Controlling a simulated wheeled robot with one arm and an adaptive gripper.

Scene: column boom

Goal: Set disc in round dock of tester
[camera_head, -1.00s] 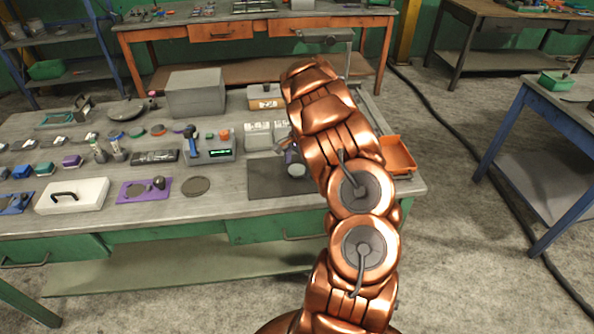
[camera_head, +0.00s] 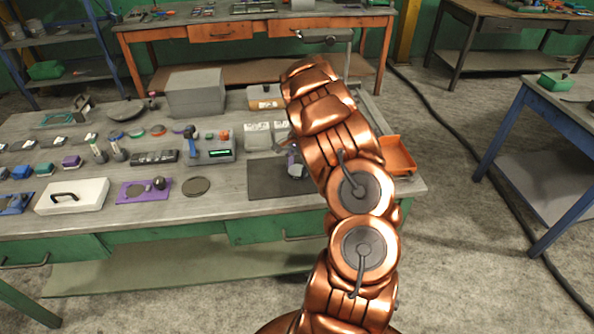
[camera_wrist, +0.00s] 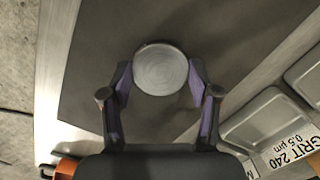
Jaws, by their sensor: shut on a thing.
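The disc (camera_wrist: 160,68), round and pale grey metal, sits between the purple-padded fingers of my gripper (camera_wrist: 160,80) in the wrist view. My gripper is shut on it, over the dark mat (camera_wrist: 100,60); whether the disc touches the mat I cannot tell. In the head view the disc (camera_head: 297,171) shows small beside my arm, at the right part of the mat (camera_head: 268,180). A grey device with a lit display and a blue lever, which looks like the tester (camera_head: 208,150), stands left of and behind the mat. Its round dock is too small to make out.
Pale trays (camera_head: 258,137) stand just behind the mat, and an orange bin (camera_head: 397,154) is at the bench's right end. A dark round plate (camera_head: 196,186), a purple plate with a knob (camera_head: 145,189) and a white case (camera_head: 72,196) lie to the left.

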